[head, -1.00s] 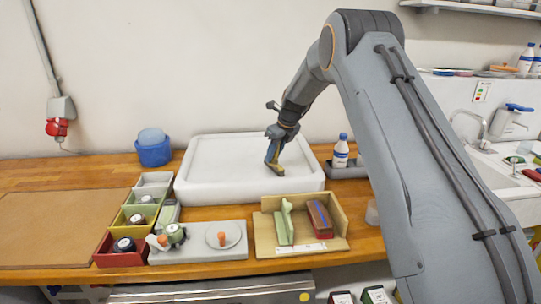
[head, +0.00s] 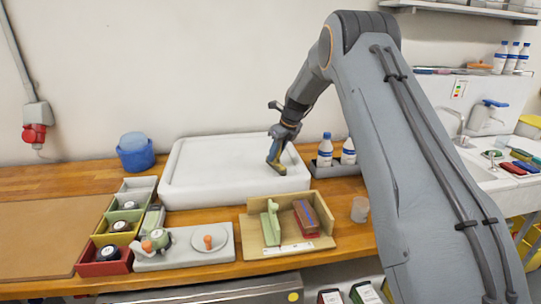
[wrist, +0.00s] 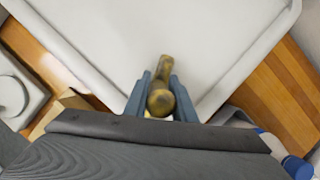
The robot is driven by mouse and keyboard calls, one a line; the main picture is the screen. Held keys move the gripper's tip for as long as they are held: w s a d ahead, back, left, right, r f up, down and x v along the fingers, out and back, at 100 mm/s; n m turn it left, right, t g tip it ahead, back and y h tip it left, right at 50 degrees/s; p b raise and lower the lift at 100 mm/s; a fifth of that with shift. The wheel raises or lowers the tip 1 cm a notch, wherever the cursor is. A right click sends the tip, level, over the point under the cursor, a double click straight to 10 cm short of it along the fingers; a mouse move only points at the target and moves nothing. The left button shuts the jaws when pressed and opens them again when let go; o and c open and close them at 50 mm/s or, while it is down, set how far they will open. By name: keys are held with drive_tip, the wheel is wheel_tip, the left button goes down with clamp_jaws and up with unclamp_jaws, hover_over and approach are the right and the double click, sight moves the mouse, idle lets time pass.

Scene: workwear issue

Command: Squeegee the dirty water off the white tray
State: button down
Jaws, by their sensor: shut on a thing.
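The white tray (head: 215,165) lies on the wooden bench against the wall, and its bare surface also fills the upper part of the wrist view (wrist: 170,25). My gripper (head: 284,138) is at the right part of the tray. It is shut on the squeegee (head: 275,155), which has a yellowish-brown handle. In the wrist view the rounded handle (wrist: 160,100) sits between the two blue-grey fingers. The squeegee's lower end is at or just above the tray surface; I cannot tell if it touches. I cannot make out dirty water on the tray.
A wooden holder (head: 262,250) with a green and a red-brown tool stands in front of the tray. White bottles (head: 325,152) stand to the right. A blue tub (head: 135,155) is at the left, near coloured bins (head: 105,265). A clear cup (head: 360,210) stands by the bench's front right.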

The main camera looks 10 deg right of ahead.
drive_tip(key=shift+s+d+f, duration=0.1)
drive_tip(key=shift+s+d, duration=0.1)
drive_tip(key=shift+d, duration=0.05)
drive_tip(key=shift+a+r+p, duration=0.2)
drive_tip(key=shift+r+p, duration=0.7)
drive_tip(key=shift+r, duration=1.4)
drive_tip(key=shift+w+r+p, duration=0.1)
drive_tip(key=shift+r+p, duration=0.2)
drive_tip(key=shift+r, duration=0.6)
drive_tip(key=shift+r, duration=0.1)
drive_tip(key=shift+r+p, duration=0.6)
drive_tip(key=shift+r, duration=0.85)
